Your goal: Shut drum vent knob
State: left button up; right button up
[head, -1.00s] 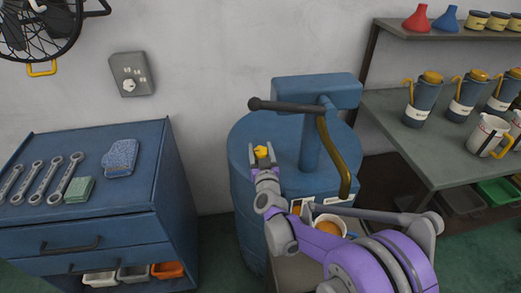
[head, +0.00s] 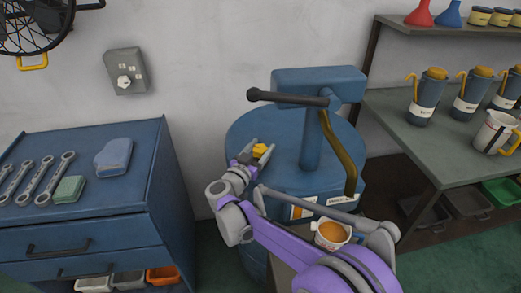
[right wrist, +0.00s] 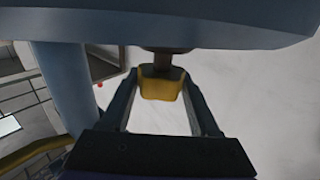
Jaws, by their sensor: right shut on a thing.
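A blue drum (head: 275,190) stands in the middle of the head view, with a small yellow vent knob (head: 260,150) on its top, left of the pump post. The knob's underside is partly hidden by the fingers in the head view. My left gripper is not in view.
A blue pump head (head: 322,82) with a dark handle (head: 285,97) rises close to the gripper. A white pot (head: 330,236) stands in front of the drum.

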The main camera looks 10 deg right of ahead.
jog(key=m+g+h, duration=0.4)
jog(key=g+h, duration=0.1)
jog(key=shift+m+g+p, duration=0.3)
jog(key=shift+m, duration=0.1)
jog(key=m+g, duration=0.1)
jog(key=g, duration=0.1)
jog(key=m+g+h+p, duration=0.1)
jog(key=shift+d+r+m+g+h, duration=0.1)
jog(key=shift+m+g+h, duration=0.2)
jog(key=shift+g, duration=0.1)
jog(key=m+g+p, duration=0.1)
jog(key=g+p, duration=0.1)
jog(key=p, duration=0.1)
jog(key=m+g+p, duration=0.1)
jog(key=g+p, duration=0.1)
jog(key=p, duration=0.1)
jog(key=shift+s+r+m+h, duration=0.1)
jog(key=shift+s+m+h, duration=0.05)
jog(key=shift+m+h, duration=0.2)
jog(key=shift+m+g+p, duration=0.65)
jog(key=shift+g+p, duration=0.45)
jog(key=shift+p, duration=0.6)
jog(key=o, duration=1.4)
jog(key=shift+d, duration=0.1)
jog(key=shift+c, duration=0.2)
jog(key=shift+f, duration=0.2)
